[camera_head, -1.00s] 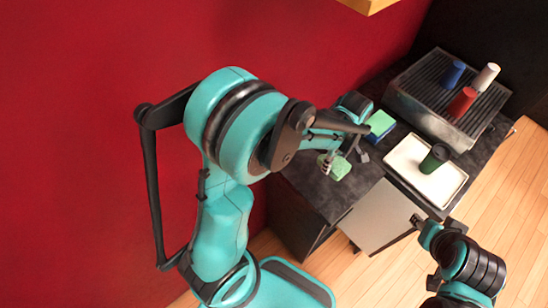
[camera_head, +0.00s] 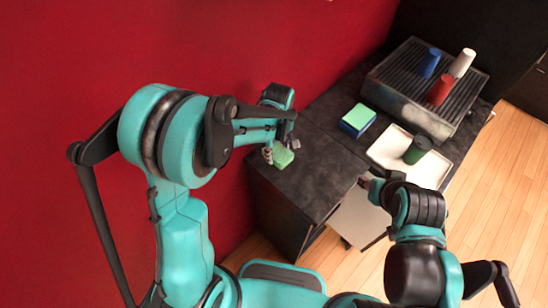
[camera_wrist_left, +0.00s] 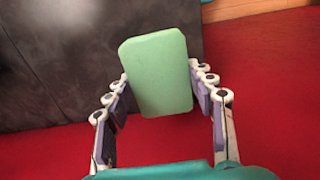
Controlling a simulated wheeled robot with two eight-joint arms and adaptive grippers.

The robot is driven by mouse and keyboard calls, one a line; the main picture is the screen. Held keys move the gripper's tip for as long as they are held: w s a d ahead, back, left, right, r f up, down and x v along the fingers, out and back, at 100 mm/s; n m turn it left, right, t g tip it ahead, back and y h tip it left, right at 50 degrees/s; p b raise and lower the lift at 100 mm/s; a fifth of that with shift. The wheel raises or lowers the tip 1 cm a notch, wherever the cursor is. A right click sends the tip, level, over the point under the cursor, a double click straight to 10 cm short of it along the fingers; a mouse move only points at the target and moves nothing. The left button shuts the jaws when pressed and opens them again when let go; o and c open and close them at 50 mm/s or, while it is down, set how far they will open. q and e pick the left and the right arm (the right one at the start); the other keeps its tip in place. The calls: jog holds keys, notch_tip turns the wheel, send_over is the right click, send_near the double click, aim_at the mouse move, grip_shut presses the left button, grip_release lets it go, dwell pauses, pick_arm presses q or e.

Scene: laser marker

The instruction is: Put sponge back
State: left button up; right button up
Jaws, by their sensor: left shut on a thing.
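A green sponge (camera_head: 283,155) is held by my left gripper (camera_head: 274,154) near the left end of the dark counter, by the red wall. In the left wrist view the sponge (camera_wrist_left: 157,73) sits between the two fingers (camera_wrist_left: 160,95), tilted slightly. It overlaps the counter's edge there, and its height above the counter is unclear. A block with a green top and blue sides (camera_head: 358,119) lies farther right on the counter. My right gripper (camera_head: 366,182) is by the light grey panel at the counter's front; its fingers are too small to read.
A white tray (camera_head: 440,165) with a dark green cup (camera_head: 417,149) stands on the counter. Behind it, a grey ribbed rack (camera_head: 400,75) bears a blue, a red and a white cup. The light grey panel (camera_head: 355,215) juts out in front. The dark counter (camera_head: 325,155) is bare between sponge and block.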

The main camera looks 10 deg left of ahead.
aim_at(275, 157)
pick_arm(q)
jog(key=shift+w+a+f, duration=0.2)
jog(key=shift+a+f, duration=0.2)
jog(key=shift+a, duration=0.15)
jog(key=shift+f+b, duration=0.5)
jog(key=shift+f, duration=1.45)
jog(key=shift+f, duration=0.15)
jog(key=o, duration=1)
